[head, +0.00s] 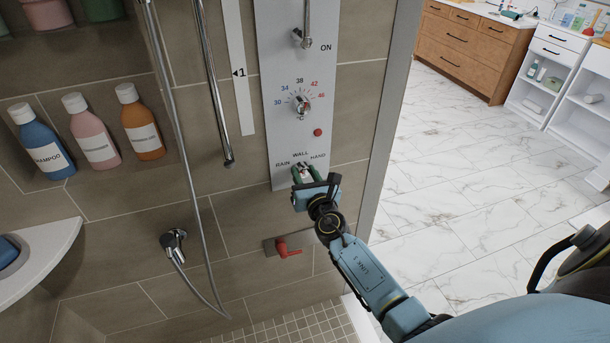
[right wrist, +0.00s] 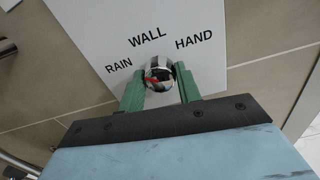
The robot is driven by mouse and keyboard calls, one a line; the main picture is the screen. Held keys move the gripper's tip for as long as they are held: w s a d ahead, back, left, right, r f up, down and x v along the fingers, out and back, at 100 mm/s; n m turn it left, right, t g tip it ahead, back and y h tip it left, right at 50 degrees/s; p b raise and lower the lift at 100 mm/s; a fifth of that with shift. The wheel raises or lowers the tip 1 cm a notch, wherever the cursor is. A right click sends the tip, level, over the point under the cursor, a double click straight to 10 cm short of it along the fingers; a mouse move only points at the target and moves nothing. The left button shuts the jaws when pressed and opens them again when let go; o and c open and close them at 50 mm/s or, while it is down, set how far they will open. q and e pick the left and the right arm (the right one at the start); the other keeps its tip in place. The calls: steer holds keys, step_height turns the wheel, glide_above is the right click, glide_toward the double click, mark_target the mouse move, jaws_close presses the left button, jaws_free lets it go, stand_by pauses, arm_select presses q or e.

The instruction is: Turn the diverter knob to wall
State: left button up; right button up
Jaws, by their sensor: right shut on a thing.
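The diverter knob (right wrist: 159,69) is a small shiny chrome knob at the bottom of the white shower panel (head: 284,130). The labels RAIN, WALL and HAND are printed in an arc above it. My right gripper (head: 303,174) is at the knob, and its green fingers are shut on it, one on each side, in the right wrist view (right wrist: 160,84). A red mark shows on the left part of the knob, on the RAIN side; its exact direction is hard to tell. In the head view the fingers largely hide the knob. My left gripper is not in view.
Above on the panel are a temperature knob (head: 302,105), a red button (head: 318,132) and an ON lever (head: 302,38). A red-handled valve (head: 288,248) is below. The shower hose (head: 186,170) hangs left, near bottles in a niche. Open marble floor (head: 450,150) lies right.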

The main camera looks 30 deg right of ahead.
steer(key=m+b, duration=0.1)
steer(key=m, duration=0.4)
steer(key=m+b, duration=0.2)
steer(key=m, duration=0.3)
steer(key=shift+m, duration=0.4)
stand_by(0.4)
steer(key=o, duration=1)
steer(key=v, duration=1.3)
steer(key=shift+s, duration=0.15)
steer(key=shift+a, duration=0.1)
